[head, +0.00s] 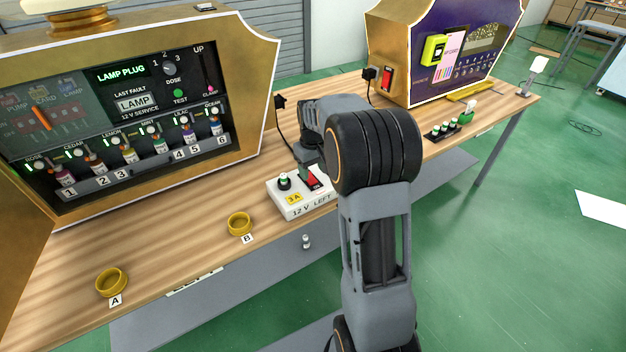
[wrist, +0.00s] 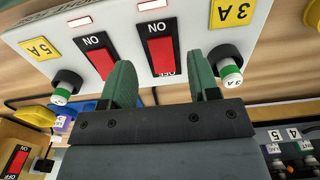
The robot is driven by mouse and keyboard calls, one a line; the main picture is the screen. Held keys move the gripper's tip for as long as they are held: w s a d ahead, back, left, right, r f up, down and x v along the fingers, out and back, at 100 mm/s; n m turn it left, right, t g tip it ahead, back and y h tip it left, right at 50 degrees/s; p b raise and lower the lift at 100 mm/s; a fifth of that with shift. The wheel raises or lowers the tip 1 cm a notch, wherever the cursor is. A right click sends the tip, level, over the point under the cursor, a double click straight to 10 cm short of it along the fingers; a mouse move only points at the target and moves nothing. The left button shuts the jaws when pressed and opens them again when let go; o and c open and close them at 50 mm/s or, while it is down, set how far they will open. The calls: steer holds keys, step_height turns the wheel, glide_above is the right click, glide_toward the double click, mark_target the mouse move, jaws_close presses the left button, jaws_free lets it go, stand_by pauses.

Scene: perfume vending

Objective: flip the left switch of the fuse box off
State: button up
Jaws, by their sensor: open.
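In the wrist view the fuse box (wrist: 215,18) appears turned round, with two red rocker switches. The left switch (wrist: 161,57), beside the yellow 3A label, shows right of the other switch (wrist: 102,62) there. Both show "ON" at one end; the left one's "OFF" end is partly visible. My gripper (wrist: 162,75) is open and empty, its green fingers on either side of the left switch. I cannot tell whether they touch the box. My arm hides the box's right part in the head view.
Fuse caps (wrist: 229,67) and (wrist: 66,85) stand beside the switches, close to my fingers. The gold lamp-plug machine (head: 262,65) is behind left and another gold machine (head: 395,40) behind right.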

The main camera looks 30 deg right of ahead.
mark_target(313, 182)
steer(key=shift+f, duration=1.8)
steer(key=shift+c, duration=0.4)
